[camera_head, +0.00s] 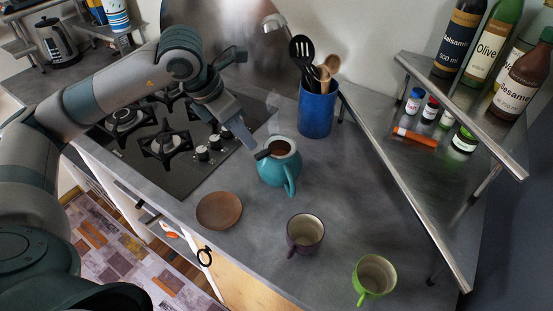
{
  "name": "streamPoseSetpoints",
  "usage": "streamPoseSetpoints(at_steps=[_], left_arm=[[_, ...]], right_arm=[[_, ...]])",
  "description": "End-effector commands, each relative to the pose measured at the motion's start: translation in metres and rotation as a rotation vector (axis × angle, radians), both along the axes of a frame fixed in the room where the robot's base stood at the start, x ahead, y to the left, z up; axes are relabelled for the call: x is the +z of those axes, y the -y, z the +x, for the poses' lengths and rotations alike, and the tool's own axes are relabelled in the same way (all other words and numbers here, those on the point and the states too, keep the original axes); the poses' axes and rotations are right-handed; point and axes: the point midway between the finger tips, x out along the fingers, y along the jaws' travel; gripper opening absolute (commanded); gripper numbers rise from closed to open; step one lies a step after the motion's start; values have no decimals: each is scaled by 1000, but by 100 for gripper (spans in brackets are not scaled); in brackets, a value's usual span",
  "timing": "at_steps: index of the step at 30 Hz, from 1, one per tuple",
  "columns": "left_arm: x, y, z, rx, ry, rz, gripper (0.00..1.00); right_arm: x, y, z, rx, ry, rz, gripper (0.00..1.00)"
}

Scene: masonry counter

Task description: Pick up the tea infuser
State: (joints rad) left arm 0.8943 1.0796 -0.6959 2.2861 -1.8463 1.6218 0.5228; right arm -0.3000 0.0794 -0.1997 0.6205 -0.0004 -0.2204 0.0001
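A teal teapot (277,174) stands on the counter in the middle of the head view, its handle toward the front. Its open top shows a brown inside. The tea infuser (263,154) appears to be the dark piece at the teapot's mouth, with a short dark handle sticking out over the left rim. My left gripper (247,141) points down from the upper left, its fingertips just above and left of that handle. I see no clear contact. The fingers are seen nearly edge-on, so their opening is unclear. My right gripper is out of view.
A brown saucer (219,211), a purple mug (305,233) and a green mug (374,279) stand in front. A blue utensil holder (318,108) is behind the teapot. The gas hob (185,150) lies left; a metal shelf (408,165) with bottles and jars stands right.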

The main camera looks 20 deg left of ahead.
Motion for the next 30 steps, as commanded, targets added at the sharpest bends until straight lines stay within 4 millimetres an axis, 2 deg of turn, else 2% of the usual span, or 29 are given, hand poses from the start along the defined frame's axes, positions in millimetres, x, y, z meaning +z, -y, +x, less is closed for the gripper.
streamPoseSetpoints(at_steps=[1, 7, 23, 30], left_arm=[[-12, 2, 3, 1, -2, 0, 38], [-36, 7, 12, 1, -1, -1, 38], [-44, 8, 16, 1, -1, 0, 38], [-67, 12, 21, 0, -3, 1, 38]], right_arm=[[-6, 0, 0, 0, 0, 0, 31], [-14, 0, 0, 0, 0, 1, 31], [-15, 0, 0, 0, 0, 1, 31], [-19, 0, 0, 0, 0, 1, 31]])
